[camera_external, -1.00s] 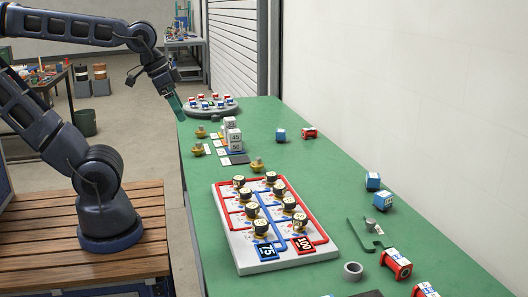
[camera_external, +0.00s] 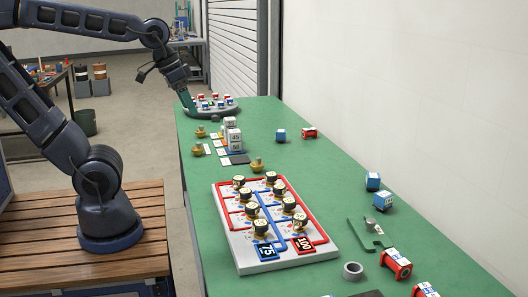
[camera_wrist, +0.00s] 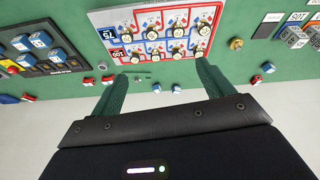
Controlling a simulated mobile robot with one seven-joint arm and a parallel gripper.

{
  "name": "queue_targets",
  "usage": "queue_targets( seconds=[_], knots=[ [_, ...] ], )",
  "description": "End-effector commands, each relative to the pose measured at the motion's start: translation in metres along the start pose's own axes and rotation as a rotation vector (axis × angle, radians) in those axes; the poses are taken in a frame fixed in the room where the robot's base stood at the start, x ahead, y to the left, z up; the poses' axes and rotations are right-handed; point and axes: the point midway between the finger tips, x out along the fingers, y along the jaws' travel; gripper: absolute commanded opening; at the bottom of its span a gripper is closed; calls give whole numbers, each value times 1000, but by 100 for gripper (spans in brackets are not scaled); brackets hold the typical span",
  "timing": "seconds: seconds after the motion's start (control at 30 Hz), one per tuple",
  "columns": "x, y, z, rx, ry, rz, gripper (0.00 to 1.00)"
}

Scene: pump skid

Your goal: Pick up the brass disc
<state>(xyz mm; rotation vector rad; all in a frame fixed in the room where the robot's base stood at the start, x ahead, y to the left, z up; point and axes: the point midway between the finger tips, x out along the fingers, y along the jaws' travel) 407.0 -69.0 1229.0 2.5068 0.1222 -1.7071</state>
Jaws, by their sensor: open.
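Several small brass pieces stand on the green table. In the external view, one brass piece (camera_external: 257,165) is near the board, and two more, one brass piece (camera_external: 200,131) and another (camera_external: 197,149), are by the table's left edge. I cannot tell which is the brass disc. One brass piece (camera_wrist: 236,43) also shows in the wrist view, right of the board. My gripper (camera_external: 187,99) hangs above the far left end of the table, near the round grey stand. In the wrist view its green fingers (camera_wrist: 162,85) are spread apart with nothing between them.
A white board (camera_external: 245,240) with red and blue pipes and several brass-based knobs lies mid-table. White blocks (camera_external: 233,140) stand near the left edge. The round stand (camera_external: 212,112) carries red and blue blocks. A wall borders the right side. The table's far right is mostly clear.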

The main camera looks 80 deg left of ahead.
Motion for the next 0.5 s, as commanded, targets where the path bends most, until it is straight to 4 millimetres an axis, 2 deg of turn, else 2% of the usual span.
queue_targets(
  seconds=[0.1, 0.5],
  knots=[
    [9, -9, -28, -120, -27, -12, 80],
    [54, -53, -113, -534, -96, -63, 80]
  ],
)
